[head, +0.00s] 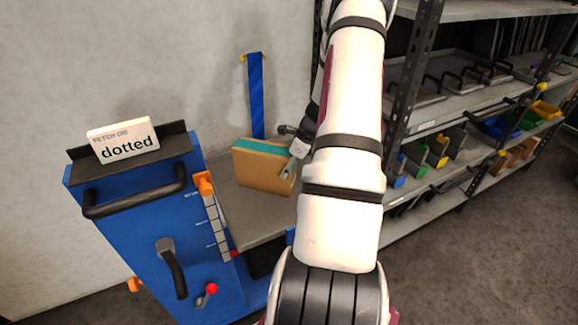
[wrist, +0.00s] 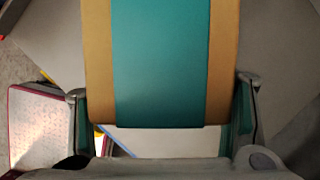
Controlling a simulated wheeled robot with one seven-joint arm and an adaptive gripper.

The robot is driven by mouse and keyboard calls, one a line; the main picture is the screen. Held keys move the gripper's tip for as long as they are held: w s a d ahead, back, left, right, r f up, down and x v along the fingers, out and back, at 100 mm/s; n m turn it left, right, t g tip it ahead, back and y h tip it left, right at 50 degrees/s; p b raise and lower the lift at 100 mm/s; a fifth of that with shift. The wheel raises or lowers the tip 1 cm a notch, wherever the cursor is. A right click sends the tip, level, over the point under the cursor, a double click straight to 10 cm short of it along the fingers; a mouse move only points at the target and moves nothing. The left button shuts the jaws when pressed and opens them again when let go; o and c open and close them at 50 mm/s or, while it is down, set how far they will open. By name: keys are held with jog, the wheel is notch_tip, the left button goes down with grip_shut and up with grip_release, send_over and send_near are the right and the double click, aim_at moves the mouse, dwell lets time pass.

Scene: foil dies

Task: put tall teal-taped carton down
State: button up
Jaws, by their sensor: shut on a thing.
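The tall teal-taped carton (head: 262,168) is a brown box with a teal band along its upper part. In the head view it is over the grey top of the blue cart, and I cannot tell whether it touches that surface. My gripper (head: 290,172) is at the carton's right end, partly hidden by my arm. In the wrist view the carton (wrist: 160,60) fills the upper middle, its teal band running up between brown edges. My gripper's fingers (wrist: 165,100) stand on its left and right sides, shut on it.
The blue cart (head: 110,210) has a black handle, a red-knobbed lever and a sign reading "dotted". A blue upright strap (head: 256,95) stands behind the carton. Grey shelving (head: 440,115) with coloured bins is at the right. Bare grey cart top (head: 245,215) shows in front of the carton.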

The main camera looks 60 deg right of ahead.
jog(key=o, duration=1.9)
jog(key=p+v, duration=0.1)
jog(key=v, duration=1.1)
